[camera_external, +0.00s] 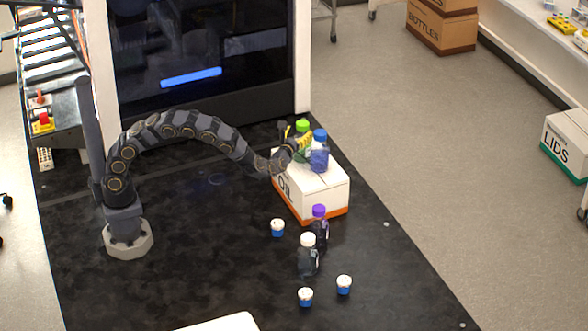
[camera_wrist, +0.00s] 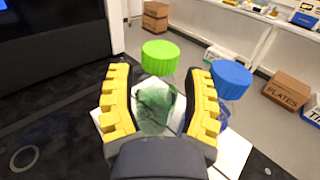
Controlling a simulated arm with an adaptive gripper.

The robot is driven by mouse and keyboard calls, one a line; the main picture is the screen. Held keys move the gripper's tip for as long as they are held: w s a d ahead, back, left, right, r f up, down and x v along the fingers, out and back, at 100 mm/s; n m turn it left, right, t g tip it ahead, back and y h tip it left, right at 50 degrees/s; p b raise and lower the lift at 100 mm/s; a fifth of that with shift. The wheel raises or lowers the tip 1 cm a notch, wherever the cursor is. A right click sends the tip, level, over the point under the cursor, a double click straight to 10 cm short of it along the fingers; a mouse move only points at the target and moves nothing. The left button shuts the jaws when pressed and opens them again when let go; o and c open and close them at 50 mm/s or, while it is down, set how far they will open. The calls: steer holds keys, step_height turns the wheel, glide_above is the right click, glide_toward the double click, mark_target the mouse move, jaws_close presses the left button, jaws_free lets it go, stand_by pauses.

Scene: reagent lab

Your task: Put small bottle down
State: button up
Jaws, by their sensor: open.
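My gripper (camera_external: 295,143) is open at the top of a white box (camera_external: 325,193). Its yellow fingers (camera_wrist: 160,108) stand on either side of a green-capped bottle (camera_wrist: 155,105) in the wrist view. In the external view the green cap (camera_external: 302,125) shows just beyond the fingers. The bottle looks upright on the box; its base is hidden. A blue-capped bottle (camera_external: 319,152) stands on the box to its right, and its cap (camera_wrist: 231,78) is close to the right finger in the wrist view.
A purple-capped bottle (camera_external: 319,225) and a white-capped bottle (camera_external: 308,255) stand on the black table in front of the box. Small white-lidded cups (camera_external: 277,228) (camera_external: 344,284) (camera_external: 305,297) stand around them. The table's left middle (camera_external: 200,260) is clear.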

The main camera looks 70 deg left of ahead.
steer(key=v, duration=0.8)
steer(key=s+a+r+n+g+y, duration=0.1)
steer(key=s+a+r+n+g, duration=0.2)
steer(key=a, duration=0.2)
steer(key=s+a+r+n+g+y, duration=0.2)
steer(key=s+a+r+n+g, duration=0.1)
steer(key=a+n, duration=0.15)
steer(key=s+a+r+n+g+h, duration=0.3)
steer(key=s+a+n+g, duration=0.5)
steer(key=s, duration=0.5)
steer(key=s+f+n+g+h, duration=0.2)
steer(key=s+n+h, duration=0.45)
steer(key=s, duration=0.65)
steer(key=s+d+n+t+h, duration=0.1)
steer(key=s+d+n+h, duration=0.4)
steer(key=s+d, duration=0.3)
steer(key=d+h, duration=0.1)
steer(key=d, duration=0.1)
steer(key=shift+s+d+f, duration=0.25)
steer(key=shift+s+f, duration=0.1)
steer(key=shift+f, duration=0.05)
steer(key=o, duration=0.5)
steer(key=shift+c, duration=0.2)
steer(key=shift+w, duration=0.15)
